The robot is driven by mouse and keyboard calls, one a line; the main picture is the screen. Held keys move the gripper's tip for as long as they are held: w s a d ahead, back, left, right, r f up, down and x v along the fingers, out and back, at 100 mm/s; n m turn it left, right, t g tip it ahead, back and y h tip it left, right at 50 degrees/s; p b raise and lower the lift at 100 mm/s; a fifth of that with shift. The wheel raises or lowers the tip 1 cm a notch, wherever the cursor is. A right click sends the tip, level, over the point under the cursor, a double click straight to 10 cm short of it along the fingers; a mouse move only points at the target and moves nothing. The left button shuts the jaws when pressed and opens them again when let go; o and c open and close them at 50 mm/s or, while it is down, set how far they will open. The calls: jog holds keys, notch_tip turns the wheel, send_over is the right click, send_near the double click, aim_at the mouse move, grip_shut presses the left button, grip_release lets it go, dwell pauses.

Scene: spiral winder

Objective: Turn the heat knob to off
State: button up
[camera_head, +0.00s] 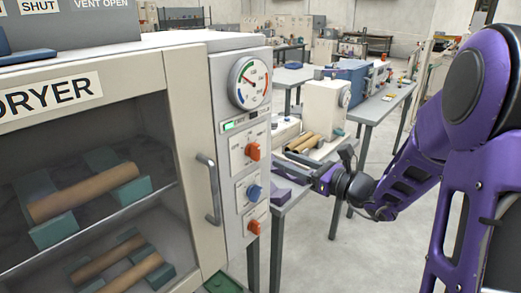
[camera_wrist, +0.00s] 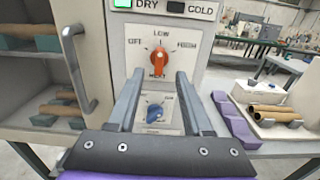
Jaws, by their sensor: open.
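The dryer's control panel (camera_head: 226,140) has an orange upper knob (camera_head: 253,151). In the wrist view this orange knob (camera_wrist: 159,60) has OFF at its left, LOW above and HIGH at its right. Its grip looks about upright, toward LOW; the small word under it is hard to read. A blue knob (camera_wrist: 154,112) sits below it. My gripper (camera_wrist: 160,73) is open and empty, its fingers framing the panel just below the orange knob, apart from it. In the head view my gripper (camera_head: 335,172) is right of the panel.
The dryer door handle (camera_wrist: 80,70) stands out left of the panel. A second orange knob (camera_head: 255,226) is below the blue one. A purple stepped piece (camera_wrist: 232,120) and a tray of brown tubes (camera_wrist: 275,112) lie on a table at the right.

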aim_at(259, 150)
jog(key=x, duration=0.9)
jog(key=shift+a, duration=0.1)
grip_shut()
